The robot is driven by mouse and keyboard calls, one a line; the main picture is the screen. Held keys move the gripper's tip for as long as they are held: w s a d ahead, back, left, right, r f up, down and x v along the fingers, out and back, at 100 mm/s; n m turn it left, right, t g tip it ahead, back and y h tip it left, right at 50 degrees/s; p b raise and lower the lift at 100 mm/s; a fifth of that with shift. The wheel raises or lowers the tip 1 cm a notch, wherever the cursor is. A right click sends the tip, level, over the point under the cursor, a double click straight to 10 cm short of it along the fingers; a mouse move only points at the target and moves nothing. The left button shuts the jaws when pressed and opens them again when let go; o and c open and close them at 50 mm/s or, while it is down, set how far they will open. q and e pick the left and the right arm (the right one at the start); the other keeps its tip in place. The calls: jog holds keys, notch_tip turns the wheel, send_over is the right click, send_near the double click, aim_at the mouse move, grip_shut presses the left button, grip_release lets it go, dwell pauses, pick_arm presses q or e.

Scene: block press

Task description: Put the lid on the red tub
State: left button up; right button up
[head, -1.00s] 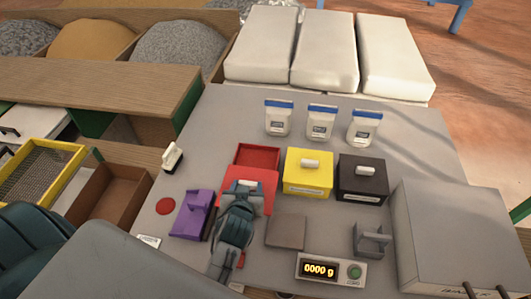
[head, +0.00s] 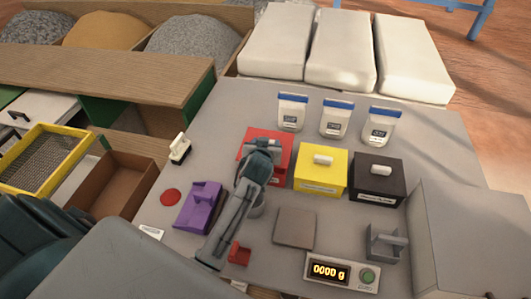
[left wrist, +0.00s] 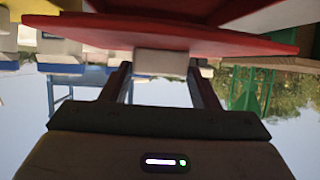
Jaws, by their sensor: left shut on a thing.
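The red tub (head: 279,170) stands on the grey table, left of the yellow tub, partly hidden by my left arm. The red lid (head: 262,133) is over it, held by its pale handle. In the left wrist view the lid (left wrist: 240,46) spans the top, with its white handle (left wrist: 162,62) between the fingers. My left gripper (head: 260,150) is shut on that handle above the tub. I cannot tell whether the lid touches the tub's rim. My right gripper is not in view.
The yellow tub (head: 320,180) and black tub (head: 376,184) stand close on the right, both lidded. Several blue-topped containers (head: 336,122) stand behind.

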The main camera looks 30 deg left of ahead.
pick_arm(q)
jog(key=shift+f+b, duration=1.3)
jog(key=shift+f, duration=0.25)
jog(key=shift+f, duration=0.15)
jog(key=o, duration=0.9)
jog(key=shift+o, duration=0.7)
jog(key=b+v, duration=0.2)
jog(key=v, duration=1)
